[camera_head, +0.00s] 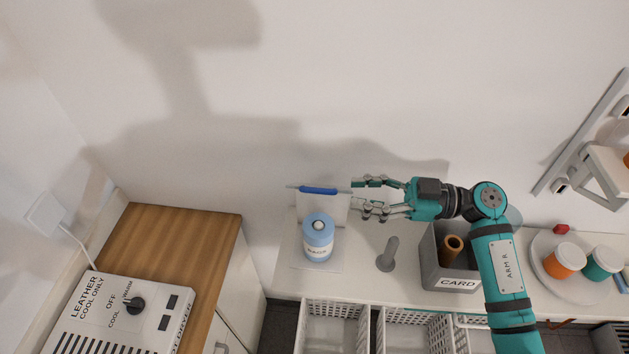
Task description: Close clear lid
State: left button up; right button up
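A clear lid (336,206) stands upright against the wall behind the blue jar, with a blue strip (318,190) along its top edge. The blue jar (318,236) with a white label stands on the white counter just in front of it. My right gripper (362,196) points left at the lid's right end, its fingers spread apart with nothing visible between them. I cannot tell whether a fingertip touches the lid's edge. My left gripper is not in view.
A grey stub (388,254) and a grey CARD bin (455,282) with a brown roll stand to the right. White baskets (335,311) sit below the counter front. A round tray (561,285) holds orange and teal jars. A wooden-topped cabinet (180,241) is at left.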

aim_at(328, 192)
jog(key=a, duration=0.3)
jog(key=w+a+p, duration=0.1)
jog(key=a, duration=0.2)
jog(key=a+p, duration=0.1)
jog(key=a, duration=0.2)
jog(key=shift+w, duration=0.35)
jog(key=shift+d, duration=0.1)
grip_shut()
